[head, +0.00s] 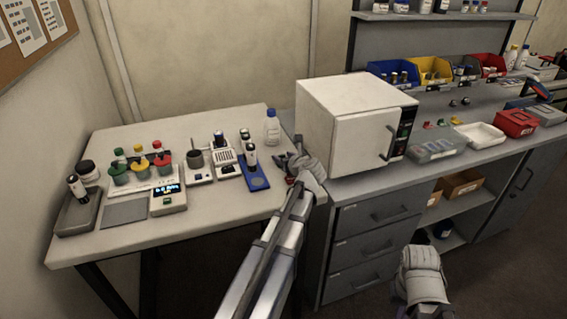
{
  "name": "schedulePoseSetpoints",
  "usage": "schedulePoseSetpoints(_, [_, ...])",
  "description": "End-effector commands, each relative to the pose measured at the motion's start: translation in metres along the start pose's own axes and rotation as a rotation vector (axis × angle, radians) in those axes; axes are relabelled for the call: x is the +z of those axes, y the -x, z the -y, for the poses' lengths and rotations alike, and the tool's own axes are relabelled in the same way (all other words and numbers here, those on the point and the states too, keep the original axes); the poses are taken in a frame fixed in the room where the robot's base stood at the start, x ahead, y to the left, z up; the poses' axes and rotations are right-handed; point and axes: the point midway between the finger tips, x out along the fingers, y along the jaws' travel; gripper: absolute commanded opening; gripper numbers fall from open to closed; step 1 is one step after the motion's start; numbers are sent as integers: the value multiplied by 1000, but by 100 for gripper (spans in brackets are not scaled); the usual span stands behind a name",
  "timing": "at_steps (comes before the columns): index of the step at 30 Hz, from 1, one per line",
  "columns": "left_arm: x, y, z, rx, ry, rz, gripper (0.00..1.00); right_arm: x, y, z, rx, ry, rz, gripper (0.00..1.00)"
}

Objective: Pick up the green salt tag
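My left gripper (284,168) is over the right edge of the left table, beside the white oven and well apart from the green piece. Its dark fingers are small, and I cannot tell whether they are open or hold anything. My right gripper (420,272) hangs low in front of the bench drawers; its fingertips are not clear.
A clear-lidded box (436,150), a white tray (480,134) and a red box (515,123) sit on the bench. The left table holds bottles, a blue rack (256,176) and instruments.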

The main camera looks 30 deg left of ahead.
Motion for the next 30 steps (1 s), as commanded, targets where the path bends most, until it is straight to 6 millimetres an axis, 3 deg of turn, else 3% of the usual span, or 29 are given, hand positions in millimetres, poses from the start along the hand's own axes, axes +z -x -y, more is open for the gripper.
schedulePoseSetpoints(2, [0, 0, 0, 0, 0, 0, 44, 0, 0, 0, 0, 0, 0, 0])
schedulePoseSetpoints(14, [0, 0, 0, 0, 0, 0, 0, 0, 0, 0, 0, 0, 0, 0])
schedulePoseSetpoints(30, [5, 2, 0, 0, 0, 0, 0, 0, 6, 0, 0, 0, 0, 0])
